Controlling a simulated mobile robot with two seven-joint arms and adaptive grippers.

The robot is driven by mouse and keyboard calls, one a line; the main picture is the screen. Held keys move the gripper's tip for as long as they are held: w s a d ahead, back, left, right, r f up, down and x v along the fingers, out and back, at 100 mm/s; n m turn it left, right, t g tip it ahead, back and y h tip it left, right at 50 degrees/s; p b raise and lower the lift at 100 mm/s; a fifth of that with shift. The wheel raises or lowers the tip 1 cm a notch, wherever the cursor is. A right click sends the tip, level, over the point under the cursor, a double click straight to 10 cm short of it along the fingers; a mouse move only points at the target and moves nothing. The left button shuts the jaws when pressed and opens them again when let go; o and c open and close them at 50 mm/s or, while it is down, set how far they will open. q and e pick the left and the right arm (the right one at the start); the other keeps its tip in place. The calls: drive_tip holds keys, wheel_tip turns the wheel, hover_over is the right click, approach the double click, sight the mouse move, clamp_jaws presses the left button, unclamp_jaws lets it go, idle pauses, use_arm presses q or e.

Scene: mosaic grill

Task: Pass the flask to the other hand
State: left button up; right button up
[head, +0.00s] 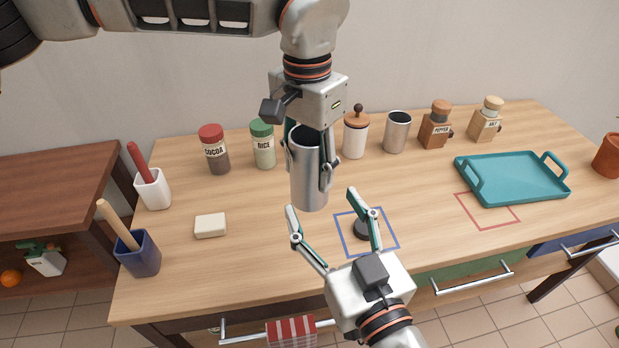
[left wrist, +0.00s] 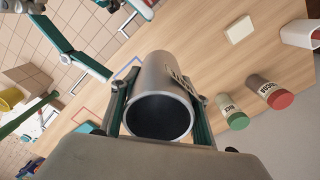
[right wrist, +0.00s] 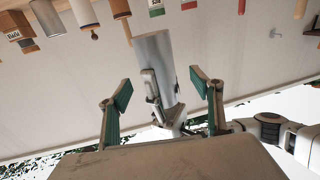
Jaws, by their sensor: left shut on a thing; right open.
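The flask (head: 309,188) is a plain silver metal cylinder with an open top. My left gripper (head: 309,168) is shut on its sides and holds it upright above the table. In the left wrist view the flask (left wrist: 168,75) shows its open mouth and some lettering on its side, between the two fingers. My right gripper (head: 322,202) is open, below and in front of the flask, its fingertips spread either side of the flask's lower end. In the right wrist view the flask (right wrist: 154,55) appears ahead between the open fingers; contact with them is not visible.
Jars, a metal cup (head: 397,134), and pepper and salt mills line the back of the table (head: 240,270). A teal tray (head: 512,178) lies at right. A blue square outline surrounds a small dark object (head: 361,229) under my right gripper. Soap (head: 210,225) and two utensil holders stand left.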

sight(304, 175)
drive_tip(key=x, duration=0.9)
drive_tip(key=shift+f, duration=0.1)
drive_tip(key=c, duration=1.4)
use_arm(q)
drive_tip(key=o, duration=1.4)
use_arm(e)
drive_tip(key=shift+s+a, duration=0.1)
drive_tip(key=shift+c, duration=0.2)
use_arm(q)
drive_tip(key=shift+d, duration=0.1)
